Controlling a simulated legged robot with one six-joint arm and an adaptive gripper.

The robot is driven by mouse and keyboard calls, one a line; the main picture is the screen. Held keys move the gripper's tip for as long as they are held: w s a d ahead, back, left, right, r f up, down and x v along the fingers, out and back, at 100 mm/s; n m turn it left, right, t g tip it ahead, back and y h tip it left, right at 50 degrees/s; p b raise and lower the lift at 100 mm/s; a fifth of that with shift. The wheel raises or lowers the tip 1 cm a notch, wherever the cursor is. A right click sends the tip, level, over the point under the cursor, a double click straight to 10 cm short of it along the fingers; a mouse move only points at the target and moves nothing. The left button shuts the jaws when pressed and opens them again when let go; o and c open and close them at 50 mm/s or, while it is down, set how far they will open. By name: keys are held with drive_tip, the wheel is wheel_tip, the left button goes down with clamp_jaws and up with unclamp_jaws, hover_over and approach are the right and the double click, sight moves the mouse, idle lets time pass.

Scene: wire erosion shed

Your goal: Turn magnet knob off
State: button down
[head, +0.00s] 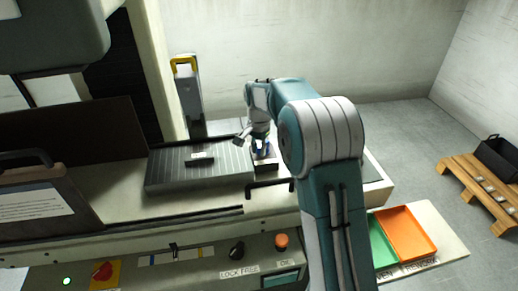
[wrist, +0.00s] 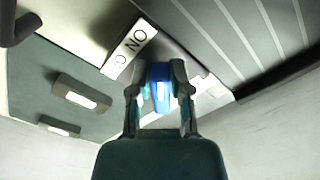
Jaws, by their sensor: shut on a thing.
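The blue magnet knob (wrist: 159,76) sits between my fingers in the wrist view, with a pale mark on its face. My gripper (wrist: 160,95) is shut on it, one finger on each side. A white label plate (wrist: 128,47) with black letters lies beside the knob; its full wording is hard to read at this angle. In the head view, my gripper (head: 262,148) points down at the right end of the grey striped magnetic chuck (head: 165,180). Only a bit of blue shows there; the knob is mostly hidden by the fingers.
The control panel (head: 205,262) runs along the front. Green (head: 382,243) and orange trays (head: 407,231) lie at right, and a wooden pallet (head: 470,180) stands beyond on open floor.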

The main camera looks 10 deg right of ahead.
sight(270, 155)
drive_tip(key=shift+n, duration=0.3)
drive_tip(key=n, duration=0.3)
drive_tip(key=shift+s+d+n, duration=0.2)
drive_tip(key=shift+d+n, duration=0.1)
drive_tip(key=shift+d, duration=0.1)
drive_tip(key=n, duration=0.2)
drive_tip(key=d+n, duration=0.1)
drive_tip(key=n, duration=0.1)
drive_tip(key=shift+s, duration=0.15)
drive_tip(key=n, duration=0.2)
drive_tip(key=d+n, duration=0.1)
drive_tip(key=n, duration=0.5)
drive_tip(key=d+n, duration=0.1)
drive_tip(key=shift+w+n, duration=0.3)
drive_tip(key=shift+w, duration=0.1)
